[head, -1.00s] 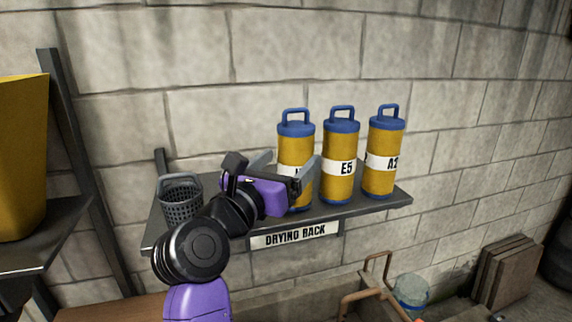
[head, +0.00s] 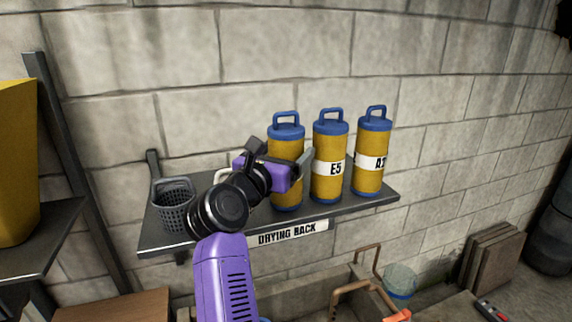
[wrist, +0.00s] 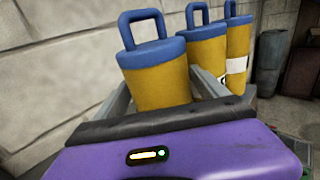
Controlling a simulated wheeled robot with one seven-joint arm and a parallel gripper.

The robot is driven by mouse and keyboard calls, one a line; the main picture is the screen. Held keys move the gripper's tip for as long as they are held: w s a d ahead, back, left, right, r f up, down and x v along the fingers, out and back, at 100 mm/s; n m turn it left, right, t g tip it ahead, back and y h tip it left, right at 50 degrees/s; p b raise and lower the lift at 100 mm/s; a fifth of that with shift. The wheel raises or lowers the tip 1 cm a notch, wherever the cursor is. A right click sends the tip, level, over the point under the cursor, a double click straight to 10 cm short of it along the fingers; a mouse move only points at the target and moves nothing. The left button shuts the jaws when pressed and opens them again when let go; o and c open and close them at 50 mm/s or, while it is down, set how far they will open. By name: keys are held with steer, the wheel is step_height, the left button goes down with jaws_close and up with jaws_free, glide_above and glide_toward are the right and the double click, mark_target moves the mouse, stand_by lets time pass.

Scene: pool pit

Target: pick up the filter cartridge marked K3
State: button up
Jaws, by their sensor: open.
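Three yellow cartridges with blue caps and loop handles stand upright on the drying rack (head: 225,230). The middle one, marked E5 (head: 330,150), and the right one, marked A2 (head: 373,140), show their labels. The left cartridge (head: 286,145) has its label hidden behind my gripper (head: 283,165), so I cannot read K3 on it. In the wrist view, this nearest cartridge (wrist: 158,78) stands between the two fingers of my open gripper (wrist: 163,95). The right finger lies between it and the E5 cartridge (wrist: 206,55). I cannot tell whether the fingers touch it.
A dark mesh basket (head: 173,205) stands at the rack's left end. A grey shelf (head: 40,240) with a yellow object (head: 15,165) is at far left. The block wall is close behind. Copper pipes (head: 365,275) stand below the rack.

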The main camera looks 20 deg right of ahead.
steer(key=c, duration=1.4)
steer(key=shift+c, duration=0.6)
steer(key=shift+r, duration=0.15)
